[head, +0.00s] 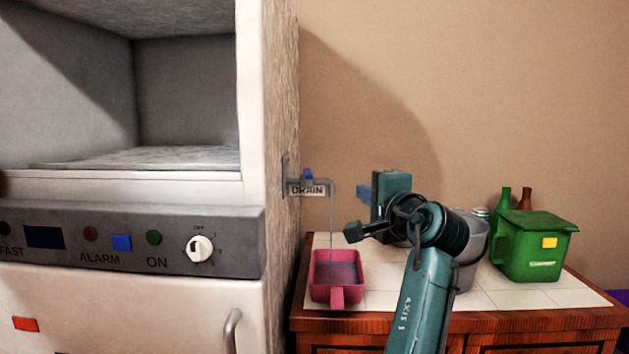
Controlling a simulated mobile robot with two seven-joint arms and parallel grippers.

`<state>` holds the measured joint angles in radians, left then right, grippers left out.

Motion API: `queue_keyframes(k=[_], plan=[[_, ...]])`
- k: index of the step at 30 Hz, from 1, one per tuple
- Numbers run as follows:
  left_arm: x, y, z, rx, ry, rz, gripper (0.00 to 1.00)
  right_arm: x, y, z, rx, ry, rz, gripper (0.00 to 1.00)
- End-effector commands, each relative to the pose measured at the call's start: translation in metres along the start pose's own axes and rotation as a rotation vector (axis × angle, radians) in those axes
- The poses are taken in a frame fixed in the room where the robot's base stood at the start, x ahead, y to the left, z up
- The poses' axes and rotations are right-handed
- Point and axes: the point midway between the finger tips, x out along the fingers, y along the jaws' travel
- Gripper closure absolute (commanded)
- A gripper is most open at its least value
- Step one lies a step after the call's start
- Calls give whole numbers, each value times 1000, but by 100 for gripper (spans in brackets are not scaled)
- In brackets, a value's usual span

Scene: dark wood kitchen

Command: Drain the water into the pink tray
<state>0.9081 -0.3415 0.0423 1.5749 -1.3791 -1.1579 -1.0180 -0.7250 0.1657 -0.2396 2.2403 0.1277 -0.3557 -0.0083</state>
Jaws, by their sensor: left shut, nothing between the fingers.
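The pink tray (339,293) sits on the tiled table top below the drain spout, its handle toward me. A thin stream of water (332,220) falls from the drain spout (318,181) into it. Dark liquid shows inside the tray. The drain has a blue valve handle (308,174) and a "DRAIN" label, on the side of the white freezer. My left gripper (364,193) is shut and empty, to the right of the spout and apart from it, above and right of the tray. My right gripper is out of view.
The freezer (268,120) stands at the left with a control panel (150,240). Behind my arm is a partly hidden grey container (468,262). A green bin (535,248) and bottles (503,202) stand at the table's right. Bare tiles lie in front of the bin.

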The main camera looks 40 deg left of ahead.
Motion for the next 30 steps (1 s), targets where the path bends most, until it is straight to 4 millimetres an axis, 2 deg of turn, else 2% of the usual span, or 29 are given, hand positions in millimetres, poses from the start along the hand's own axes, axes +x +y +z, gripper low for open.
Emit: queue_keyframes(k=[4,8,17,22,30], plan=[[0,-6,2,5,-14,-2,100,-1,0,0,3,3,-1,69],[11,-7,2,8,-17,-2,100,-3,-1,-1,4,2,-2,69],[70,-8,4,9,-18,-2,100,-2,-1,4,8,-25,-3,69],[100,-8,4,8,-16,-2,100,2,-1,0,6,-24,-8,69],[106,-7,36,4,-15,-2,100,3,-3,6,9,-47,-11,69]])
